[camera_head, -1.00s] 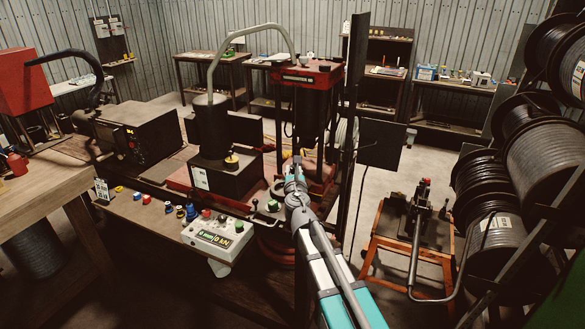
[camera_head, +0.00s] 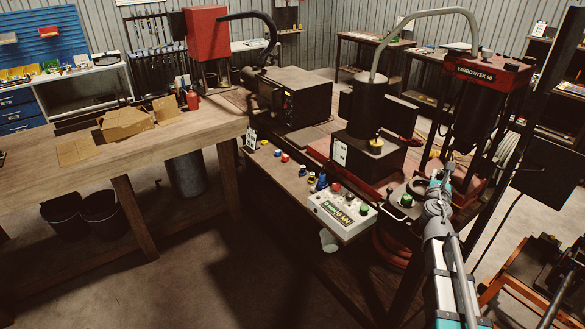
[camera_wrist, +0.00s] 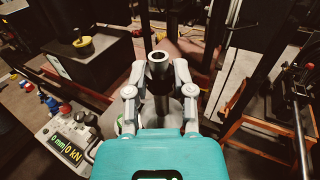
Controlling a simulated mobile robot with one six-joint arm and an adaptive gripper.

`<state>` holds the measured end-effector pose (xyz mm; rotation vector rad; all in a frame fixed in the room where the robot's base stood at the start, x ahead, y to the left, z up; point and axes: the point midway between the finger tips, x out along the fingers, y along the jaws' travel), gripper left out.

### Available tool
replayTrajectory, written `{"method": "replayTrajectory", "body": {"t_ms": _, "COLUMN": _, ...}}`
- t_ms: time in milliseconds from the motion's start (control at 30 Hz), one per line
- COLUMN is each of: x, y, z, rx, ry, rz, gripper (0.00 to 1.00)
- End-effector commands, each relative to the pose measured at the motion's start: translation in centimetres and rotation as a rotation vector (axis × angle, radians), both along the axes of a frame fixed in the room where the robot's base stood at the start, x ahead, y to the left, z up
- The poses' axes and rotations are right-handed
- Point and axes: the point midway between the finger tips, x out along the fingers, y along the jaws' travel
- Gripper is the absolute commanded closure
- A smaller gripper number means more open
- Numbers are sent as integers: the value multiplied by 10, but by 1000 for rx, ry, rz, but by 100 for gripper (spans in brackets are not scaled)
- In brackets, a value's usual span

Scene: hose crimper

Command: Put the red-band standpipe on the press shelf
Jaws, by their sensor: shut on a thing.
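In the wrist view, my gripper (camera_wrist: 159,78) is shut on an upright dark pipe with a bright hollow top (camera_wrist: 158,58). I take it for the standpipe, but no red band shows on the visible part. In the head view, my gripper (camera_head: 440,180) is in front of the red press (camera_head: 475,110), and the pipe is too small to make out. The wooden shelf (camera_head: 272,178) at the press's front left appears to be the press shelf. Small colored pieces stand in a row along it.
A control box with a green display (camera_head: 342,212) sits at the shelf's near end. A black pump unit (camera_head: 372,150) stands behind it. A wooden bench (camera_head: 190,130) with cardboard is at left. An orange stand (camera_head: 520,275) is at right. Open floor lies in front of the shelf.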

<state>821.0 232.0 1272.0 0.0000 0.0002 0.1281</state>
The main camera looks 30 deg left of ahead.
Motion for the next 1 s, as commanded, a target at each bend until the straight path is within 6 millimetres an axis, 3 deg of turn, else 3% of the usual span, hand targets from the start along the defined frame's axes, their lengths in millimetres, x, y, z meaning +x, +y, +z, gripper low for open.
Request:
{"method": "replayTrajectory", "body": {"t_ms": 100, "x": 0, "y": 0, "z": -23, "rx": 0, "ry": 0, "rz": 0, "gripper": 100}}
{"method": "replayTrajectory", "body": {"t_ms": 400, "x": 0, "y": 0, "z": -50, "rx": 0, "ry": 0, "rz": 0, "gripper": 100}}
{"method": "replayTrajectory", "body": {"t_ms": 1000, "x": 0, "y": 0, "z": -52, "rx": 0, "ry": 0, "rz": 0, "gripper": 100}}
